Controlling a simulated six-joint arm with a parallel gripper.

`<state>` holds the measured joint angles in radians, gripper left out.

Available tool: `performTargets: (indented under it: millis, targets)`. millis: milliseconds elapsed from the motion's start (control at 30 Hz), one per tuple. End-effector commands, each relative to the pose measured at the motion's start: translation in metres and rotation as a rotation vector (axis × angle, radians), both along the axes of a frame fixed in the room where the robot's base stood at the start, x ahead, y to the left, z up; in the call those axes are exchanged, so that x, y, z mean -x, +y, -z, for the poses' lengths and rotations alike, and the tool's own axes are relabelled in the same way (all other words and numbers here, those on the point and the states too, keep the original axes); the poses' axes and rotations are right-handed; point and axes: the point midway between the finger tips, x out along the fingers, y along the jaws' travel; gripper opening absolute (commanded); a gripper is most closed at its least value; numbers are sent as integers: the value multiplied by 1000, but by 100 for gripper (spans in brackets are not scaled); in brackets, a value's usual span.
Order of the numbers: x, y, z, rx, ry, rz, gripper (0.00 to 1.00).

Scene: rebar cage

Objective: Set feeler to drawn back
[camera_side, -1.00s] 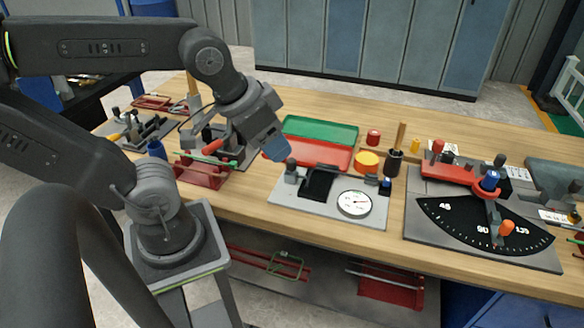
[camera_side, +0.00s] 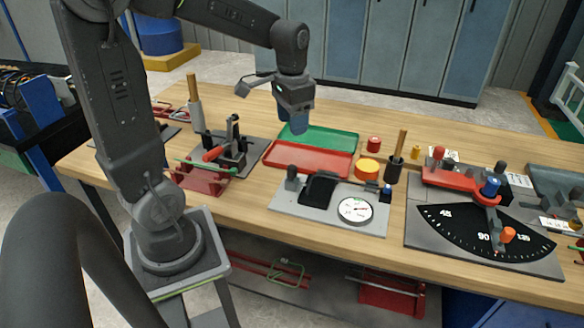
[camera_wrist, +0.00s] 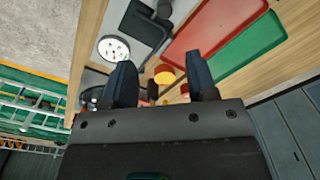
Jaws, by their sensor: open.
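A grey plate (camera_side: 282,208) near the bench's front edge carries a white dial gauge (camera_side: 355,209), a black angled block (camera_side: 318,187), a dark knob (camera_side: 291,178) at its left and a small blue-topped part (camera_side: 387,192) at its right. I cannot tell for certain which part is the feeler. The dial (camera_wrist: 113,48) and black block (camera_wrist: 146,22) also show in the wrist view. My gripper (camera_side: 293,126) points down above the green tray, behind the plate and clear of it. Its two fingers (camera_wrist: 159,72) are apart with nothing held between them.
A red tray (camera_side: 305,160) and green tray (camera_side: 335,142) lie behind the plate. A yellow-orange round tin (camera_side: 367,168) and a wooden-handled tool (camera_side: 397,157) stand right of them. A black angle-scale fixture (camera_side: 468,225) is at right, a clamp fixture (camera_side: 232,150) at left.

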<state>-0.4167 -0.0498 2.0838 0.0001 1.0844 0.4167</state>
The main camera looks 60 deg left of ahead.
Motion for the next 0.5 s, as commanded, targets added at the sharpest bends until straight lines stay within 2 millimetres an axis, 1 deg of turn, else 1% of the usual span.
performTargets:
  millis: [33,100,167,267,367,500]
  targets:
    - [-2,6,3,6,13,-3,52]
    - [-3,9,6,10,22,-1,52]
    - [-3,10,10,11,25,0,52]
    - [-3,9,21,12,26,1,52]
    - [-3,9,38,12,27,1,52]
    - [-2,9,67,12,28,0,52]
